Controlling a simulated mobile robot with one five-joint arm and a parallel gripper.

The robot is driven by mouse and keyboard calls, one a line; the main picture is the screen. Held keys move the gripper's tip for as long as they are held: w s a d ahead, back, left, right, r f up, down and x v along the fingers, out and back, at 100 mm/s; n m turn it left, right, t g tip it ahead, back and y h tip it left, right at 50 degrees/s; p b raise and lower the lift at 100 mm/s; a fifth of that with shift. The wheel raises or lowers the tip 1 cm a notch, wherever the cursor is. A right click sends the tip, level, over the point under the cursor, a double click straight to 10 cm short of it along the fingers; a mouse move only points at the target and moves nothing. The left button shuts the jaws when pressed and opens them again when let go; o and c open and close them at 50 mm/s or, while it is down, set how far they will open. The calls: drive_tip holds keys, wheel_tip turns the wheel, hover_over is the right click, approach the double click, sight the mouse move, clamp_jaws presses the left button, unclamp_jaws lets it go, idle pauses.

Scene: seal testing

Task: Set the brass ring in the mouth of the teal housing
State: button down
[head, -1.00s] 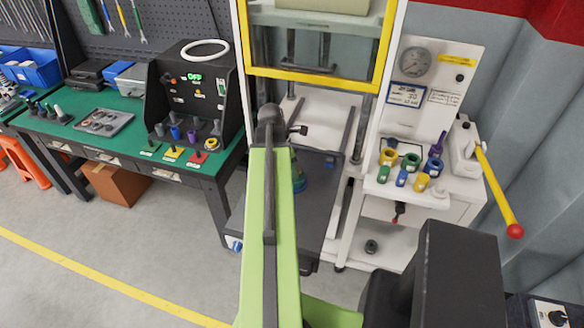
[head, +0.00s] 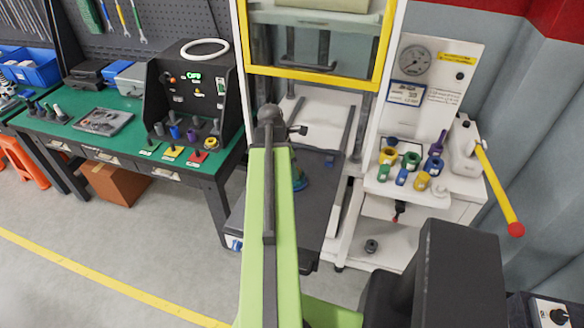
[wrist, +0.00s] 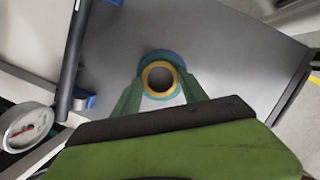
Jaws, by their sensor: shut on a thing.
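The teal housing (wrist: 160,54) stands on a dark flat plate. In the wrist view its blue-teal rim shows around and behind the brass ring. The brass ring (wrist: 144,80) is a yellow band with an open centre, lined up roughly over the housing's mouth. I cannot tell whether it is seated in the mouth or just above it. My gripper (wrist: 160,96) is shut on the ring, with one dark green finger at each side. In the head view, the housing (head: 301,176) shows partly beside my green arm, which hides the ring and the fingertips.
The dark plate (head: 322,222) sits before a press with a yellow frame (head: 312,76). On the right, a white stand holds several coloured parts and a yellow lever (head: 498,190) with a red knob. A green workbench (head: 95,135) is on the left. Open floor lies at front left.

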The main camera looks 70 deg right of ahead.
drive_tip(key=c, duration=0.9)
unclamp_jaws()
drive_tip(key=shift+c, duration=0.3)
drive_tip(key=o, duration=0.5)
drive_tip(key=shift+f, duration=0.1)
wheel_tip(320, 180, up, 7)
drive_tip(key=p, duration=0.7)
